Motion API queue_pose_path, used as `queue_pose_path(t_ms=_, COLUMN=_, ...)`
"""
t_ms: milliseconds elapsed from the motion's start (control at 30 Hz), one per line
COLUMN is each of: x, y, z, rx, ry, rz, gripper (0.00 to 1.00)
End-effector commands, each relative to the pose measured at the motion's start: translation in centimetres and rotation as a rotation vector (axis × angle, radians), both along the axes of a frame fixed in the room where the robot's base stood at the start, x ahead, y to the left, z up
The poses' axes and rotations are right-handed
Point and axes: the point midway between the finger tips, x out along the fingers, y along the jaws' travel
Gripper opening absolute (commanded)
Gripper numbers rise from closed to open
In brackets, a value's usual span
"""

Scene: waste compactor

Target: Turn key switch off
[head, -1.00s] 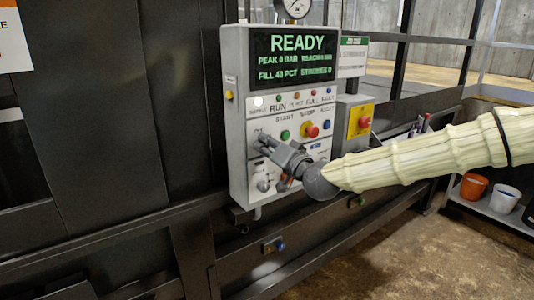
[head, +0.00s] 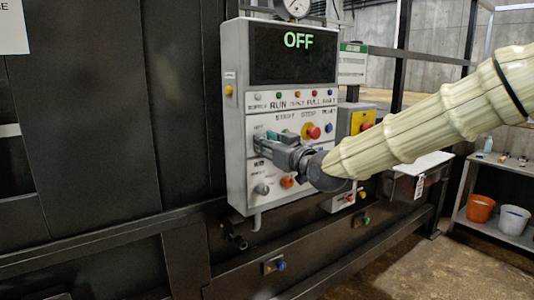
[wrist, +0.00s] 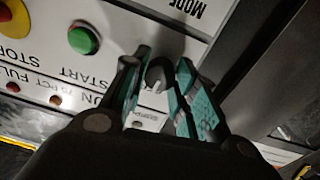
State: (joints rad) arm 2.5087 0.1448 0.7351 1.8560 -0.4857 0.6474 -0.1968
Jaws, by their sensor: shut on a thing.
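The grey control panel (head: 235,150) stands at the middle of the head view, and its display (head: 292,52) reads OFF in green. My gripper (head: 265,141) reaches in from the right to the left part of the panel, below the lamp row. In the wrist view, my gripper (wrist: 160,80) has its teal-padded fingers closed around the key switch (wrist: 157,73), a dark rounded piece on the white panel face. In the head view the fingers hide most of the switch, and its exact angle cannot be read.
The green START button (wrist: 83,40) is close beside the fingers. The red stop button (head: 313,131) and an orange knob (head: 287,182) are also near. A yellow box with a red button (head: 366,125) is to the right. Buckets (head: 480,208) stand on a shelf at far right.

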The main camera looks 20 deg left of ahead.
Motion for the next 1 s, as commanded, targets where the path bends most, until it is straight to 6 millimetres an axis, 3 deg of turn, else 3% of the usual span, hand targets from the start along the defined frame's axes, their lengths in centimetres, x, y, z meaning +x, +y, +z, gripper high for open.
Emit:
queue_pose_path(t_ms=767, x=0.01, y=-0.03, z=0.07, rx=-0.058, ry=-0.074, rz=0.0, gripper=0.04)
queue_pose_path(t_ms=800, x=0.0, y=-0.02, z=0.07, rx=-0.058, ry=-0.074, rz=0.0, gripper=0.35)
queue_pose_path(t_ms=900, x=0.0, y=-0.02, z=0.06, rx=-0.058, ry=-0.074, rz=0.0, gripper=0.51)
queue_pose_path(t_ms=1000, x=0.0, y=-0.01, z=0.05, rx=-0.058, ry=-0.074, rz=0.0, gripper=0.51)
